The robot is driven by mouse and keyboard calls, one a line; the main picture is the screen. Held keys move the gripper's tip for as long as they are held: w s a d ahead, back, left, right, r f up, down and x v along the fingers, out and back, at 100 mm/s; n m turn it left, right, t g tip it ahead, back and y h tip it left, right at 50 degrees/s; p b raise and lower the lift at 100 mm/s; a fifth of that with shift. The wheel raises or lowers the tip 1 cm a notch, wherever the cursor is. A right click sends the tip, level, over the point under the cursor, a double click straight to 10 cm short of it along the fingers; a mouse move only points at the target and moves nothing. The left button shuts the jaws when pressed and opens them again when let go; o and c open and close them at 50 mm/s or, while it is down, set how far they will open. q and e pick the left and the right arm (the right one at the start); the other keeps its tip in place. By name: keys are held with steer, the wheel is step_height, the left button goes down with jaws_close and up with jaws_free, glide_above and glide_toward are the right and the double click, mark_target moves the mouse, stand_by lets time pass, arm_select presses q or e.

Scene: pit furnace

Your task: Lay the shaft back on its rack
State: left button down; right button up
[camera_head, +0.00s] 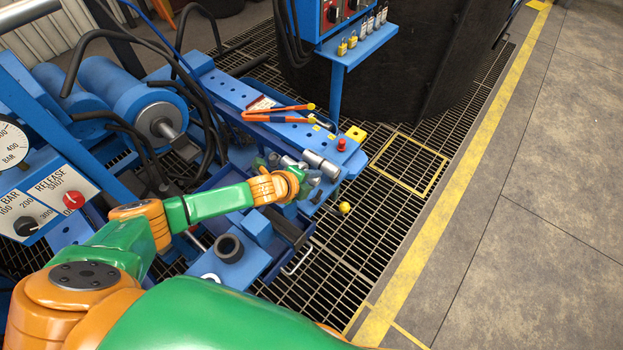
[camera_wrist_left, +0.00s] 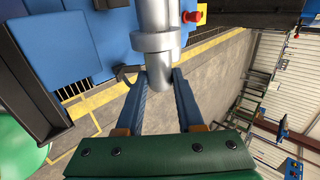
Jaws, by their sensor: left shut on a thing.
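The shaft (camera_wrist_left: 157,45) is a silver stepped cylinder with a wide collar, standing upright in the left wrist view. Its narrower end is between the fingers of my left gripper (camera_wrist_left: 160,92), which is shut on it. In the head view my left gripper (camera_head: 308,182) is at the near right end of the blue bench, and silver metal of the shaft (camera_head: 320,165) shows just beyond it. The hand hides part of the shaft. I cannot tell which part of the bench is the rack, or whether the shaft touches it. My right gripper is not in view.
A black round vessel (camera_head: 400,60) stands behind.

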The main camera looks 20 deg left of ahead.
arm_select(q)
step_height(320, 180, down, 3)
steer(key=shift+r+b, duration=0.2)
steer(key=shift+b, duration=0.9)
steer(key=shift+f+b, duration=0.95)
steer(key=shift+f, duration=0.3)
steer(key=shift+d, duration=0.1)
steer(key=shift+s+d+p, duration=0.1)
steer(key=shift+s+p, duration=0.1)
steer(key=shift+p, duration=0.3)
